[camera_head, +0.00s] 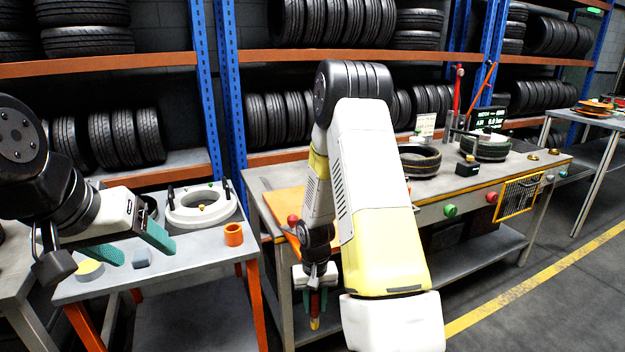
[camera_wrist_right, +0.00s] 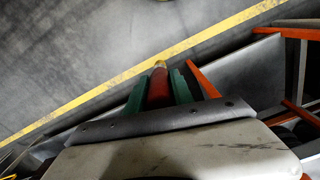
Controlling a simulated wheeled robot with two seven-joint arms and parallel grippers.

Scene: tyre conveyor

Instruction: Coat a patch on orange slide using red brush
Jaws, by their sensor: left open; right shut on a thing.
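The red brush (camera_wrist_right: 158,85) is held between the green fingers of my right gripper (camera_wrist_right: 160,90) in the right wrist view, with its yellowish tip beyond them. In the head view the right gripper (camera_head: 316,297) hangs in front of the workbench, and the brush (camera_head: 315,312) points down from it. An orange flat surface (camera_head: 283,208), seemingly the orange slide, lies at the bench's left end, partly hidden by my right arm. I cannot make out a coated patch on it. My left gripper (camera_head: 132,245) is open and empty above the small side table.
The side table (camera_head: 195,254) holds a white ring fixture (camera_head: 200,207), an orange cup (camera_head: 233,234), a grey block (camera_head: 141,258) and a yellow-topped disc (camera_head: 89,270). The workbench (camera_head: 525,166) carries tyres (camera_head: 420,160) and a small black box (camera_head: 467,167).

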